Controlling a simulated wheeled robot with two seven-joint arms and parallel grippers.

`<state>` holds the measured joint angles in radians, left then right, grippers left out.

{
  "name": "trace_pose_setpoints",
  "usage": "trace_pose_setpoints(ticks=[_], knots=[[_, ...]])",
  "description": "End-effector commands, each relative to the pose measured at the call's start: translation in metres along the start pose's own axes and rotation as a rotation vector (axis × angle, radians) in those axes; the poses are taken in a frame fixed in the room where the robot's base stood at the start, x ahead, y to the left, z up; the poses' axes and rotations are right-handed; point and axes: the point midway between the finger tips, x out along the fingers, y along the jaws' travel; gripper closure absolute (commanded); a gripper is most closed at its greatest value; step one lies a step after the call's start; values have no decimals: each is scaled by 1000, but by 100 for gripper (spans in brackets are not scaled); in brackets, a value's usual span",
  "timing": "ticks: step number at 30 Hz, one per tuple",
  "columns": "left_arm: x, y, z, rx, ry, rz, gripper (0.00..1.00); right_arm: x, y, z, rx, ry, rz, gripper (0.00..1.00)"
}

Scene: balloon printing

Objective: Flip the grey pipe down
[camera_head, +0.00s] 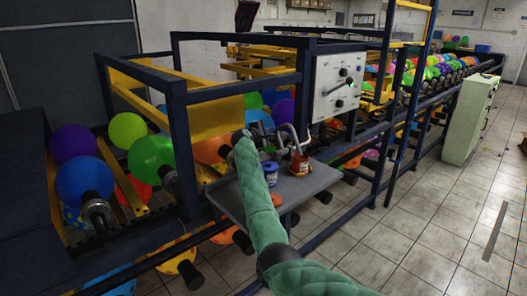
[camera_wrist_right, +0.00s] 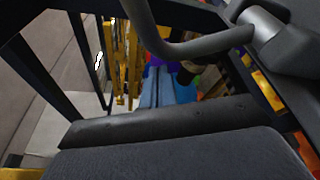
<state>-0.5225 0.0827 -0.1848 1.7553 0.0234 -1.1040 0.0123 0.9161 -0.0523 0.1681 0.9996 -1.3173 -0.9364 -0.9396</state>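A curved grey pipe (camera_head: 294,132) rises above the grey shelf (camera_head: 300,193) on the front of the machine in the head view. What looks like the same pipe shows as a bent grey tube (camera_wrist_right: 190,48) at the top of the right wrist view, joined to a dark fitting at the upper right. My right arm, in a green quilted sleeve, reaches up from below. Its gripper (camera_head: 240,136) is small and partly hidden by the arm, to the left of the pipe. I cannot tell its opening or any contact. My left gripper is out of view.
A blue-and-white jar (camera_head: 270,173) and a red-orange bottle (camera_head: 300,163) stand on the shelf. A control panel (camera_head: 338,84) is behind it. Dark blue frame posts and colourful balloons surround the arm. Tiled floor (camera_head: 410,250) is clear at right.

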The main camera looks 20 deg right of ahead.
Motion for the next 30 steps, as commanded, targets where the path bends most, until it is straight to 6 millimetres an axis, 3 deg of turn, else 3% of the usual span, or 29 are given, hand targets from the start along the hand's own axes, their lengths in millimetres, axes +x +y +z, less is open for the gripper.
trace_pose_setpoints(ticks=[12, 30], knots=[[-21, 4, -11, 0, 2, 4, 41, -9, 2, 32, 127, -1, 39, 100], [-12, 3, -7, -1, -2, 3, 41, -16, -2, 53, 124, -1, 38, 100]])
